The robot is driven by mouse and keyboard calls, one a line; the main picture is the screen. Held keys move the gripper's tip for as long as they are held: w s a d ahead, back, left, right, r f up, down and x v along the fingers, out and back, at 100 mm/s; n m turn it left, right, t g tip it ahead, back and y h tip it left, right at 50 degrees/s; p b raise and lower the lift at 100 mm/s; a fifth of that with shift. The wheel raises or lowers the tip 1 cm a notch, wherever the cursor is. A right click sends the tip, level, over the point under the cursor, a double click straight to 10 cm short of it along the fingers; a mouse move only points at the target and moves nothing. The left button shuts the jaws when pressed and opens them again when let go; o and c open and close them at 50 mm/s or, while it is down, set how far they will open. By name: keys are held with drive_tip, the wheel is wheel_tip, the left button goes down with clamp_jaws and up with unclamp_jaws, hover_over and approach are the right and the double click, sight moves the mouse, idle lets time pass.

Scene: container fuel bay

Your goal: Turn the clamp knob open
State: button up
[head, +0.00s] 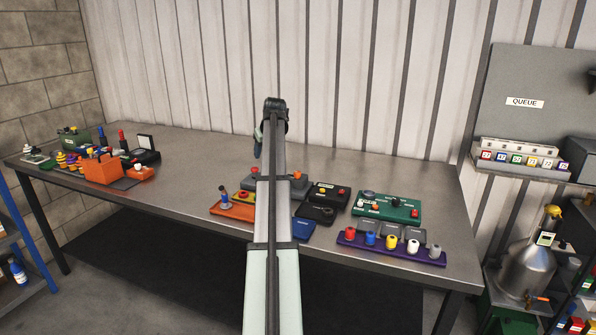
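A green control box (387,208) sits on the right half of the metal bench. It carries a dark knob or lever (396,202), a round grey part at its left and small labels too small to read. I cannot tell for sure which control is the clamp knob. My arm reaches up the middle of the head view and bends at its far top. Part of my gripper (258,145) seems to show just left of the arm, above the bench and apart from the green box. Its fingers are too small and hidden to read.
A purple rack (391,249) with several coloured knobs lies in front of the green box. Black boxes (328,195), a blue block (303,228) and an orange base (232,211) stand near my arm. An orange toolbox (103,170) is far left.

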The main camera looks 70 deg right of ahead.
wheel_tip(320, 180, up, 3)
drive_tip(key=m+g, duration=0.1)
hover_over(297, 172)
drive_tip(key=s+a, duration=0.4)
drive_tip(key=x, duration=1.4)
drive_tip(key=shift+s+a, duration=0.15)
drive_tip(key=shift+a, duration=0.15)
drive_tip(key=shift+c, duration=0.4)
clamp_jaws()
